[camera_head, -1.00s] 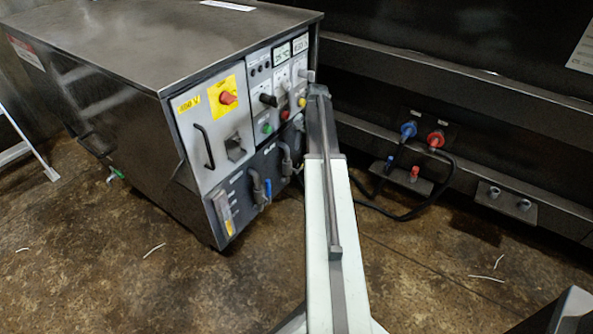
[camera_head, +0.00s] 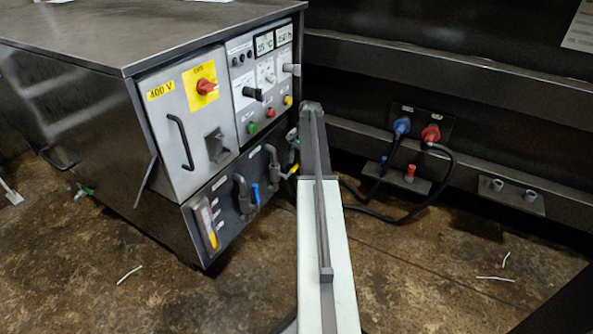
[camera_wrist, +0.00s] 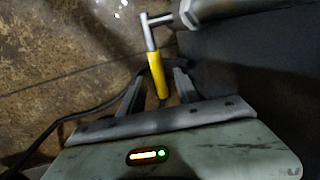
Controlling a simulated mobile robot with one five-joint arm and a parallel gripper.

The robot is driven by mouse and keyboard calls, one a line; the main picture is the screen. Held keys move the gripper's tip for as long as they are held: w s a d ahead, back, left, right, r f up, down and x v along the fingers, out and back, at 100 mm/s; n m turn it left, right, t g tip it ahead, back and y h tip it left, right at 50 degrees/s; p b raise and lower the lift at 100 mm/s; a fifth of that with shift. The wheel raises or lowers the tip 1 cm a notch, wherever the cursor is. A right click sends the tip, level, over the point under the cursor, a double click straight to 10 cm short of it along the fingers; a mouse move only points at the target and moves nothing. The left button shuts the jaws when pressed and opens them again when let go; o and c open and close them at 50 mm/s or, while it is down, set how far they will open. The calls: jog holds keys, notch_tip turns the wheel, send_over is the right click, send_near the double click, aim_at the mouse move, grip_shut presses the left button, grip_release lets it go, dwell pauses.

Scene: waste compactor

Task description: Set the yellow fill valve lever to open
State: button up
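The yellow fill valve lever (camera_wrist: 157,75) hangs from a grey valve stem in the wrist view, slightly tilted. My gripper (camera_wrist: 160,76) is open, with one dark finger on each side of the lever. The lever's lower end reaches between the fingers. I cannot tell whether either finger touches it; gaps seem to show on both sides. In the head view the yellow lever (camera_head: 293,170) is a small patch low on the cabinet front, beside my arm. My arm hides the gripper there.
To the right, blue (camera_head: 402,127) and red (camera_head: 431,133) connectors with black hoses (camera_head: 440,185) sit on the dark machine. The brown floor in front is mostly clear.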

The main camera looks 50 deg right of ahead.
jog(key=shift+f, duration=0.15)
grip_shut()
dwell(1.4)
